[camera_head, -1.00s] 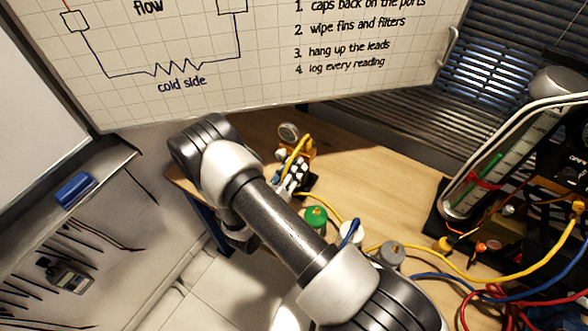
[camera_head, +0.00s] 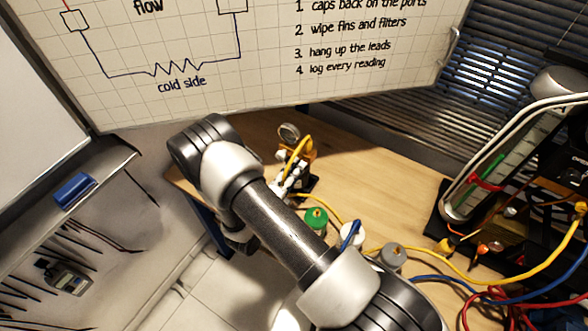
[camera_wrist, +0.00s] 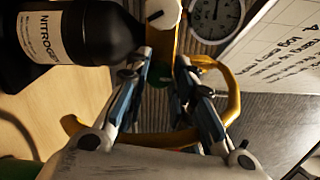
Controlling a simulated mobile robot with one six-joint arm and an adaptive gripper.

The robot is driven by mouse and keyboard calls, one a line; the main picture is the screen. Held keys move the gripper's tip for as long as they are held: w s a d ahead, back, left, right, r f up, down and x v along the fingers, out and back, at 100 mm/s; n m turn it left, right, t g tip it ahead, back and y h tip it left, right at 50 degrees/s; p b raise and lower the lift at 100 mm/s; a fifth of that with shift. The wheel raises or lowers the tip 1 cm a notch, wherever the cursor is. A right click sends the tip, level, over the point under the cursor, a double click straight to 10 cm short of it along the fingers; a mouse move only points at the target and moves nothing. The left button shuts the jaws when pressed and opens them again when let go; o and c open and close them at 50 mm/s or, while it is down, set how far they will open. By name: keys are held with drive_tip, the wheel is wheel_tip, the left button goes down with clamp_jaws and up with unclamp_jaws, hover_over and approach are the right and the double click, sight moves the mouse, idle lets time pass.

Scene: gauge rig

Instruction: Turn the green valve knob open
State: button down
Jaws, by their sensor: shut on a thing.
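The green valve knob (camera_wrist: 163,77) shows only as a small dark green patch between my fingertips in the wrist view. It sits below a white knob (camera_wrist: 163,12) on the yellow manifold body (camera_wrist: 161,42). My gripper (camera_wrist: 165,68) is shut on the green knob, one finger on each side. The fingers hide most of it, and how far it is turned cannot be seen. In the head view my gripper (camera_head: 291,178) is at the manifold below the round gauge (camera_head: 289,133), and the green knob is hidden there.
A black bottle labelled NITROGEN (camera_wrist: 80,30) stands close to the left of my fingers in the wrist view. A yellow hose (camera_wrist: 232,85) loops around them. Green (camera_head: 315,217), white (camera_head: 352,234) and grey (camera_head: 391,256) bottles stand beside my arm. A whiteboard (camera_head: 270,60) is behind.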

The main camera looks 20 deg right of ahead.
idle(0.3)
drive_tip(key=c, duration=1.4)
unclamp_jaws()
drive_tip(key=shift+o, duration=0.2)
drive_tip(key=shift+a, duration=0.1)
drive_tip(key=v, duration=1.2)
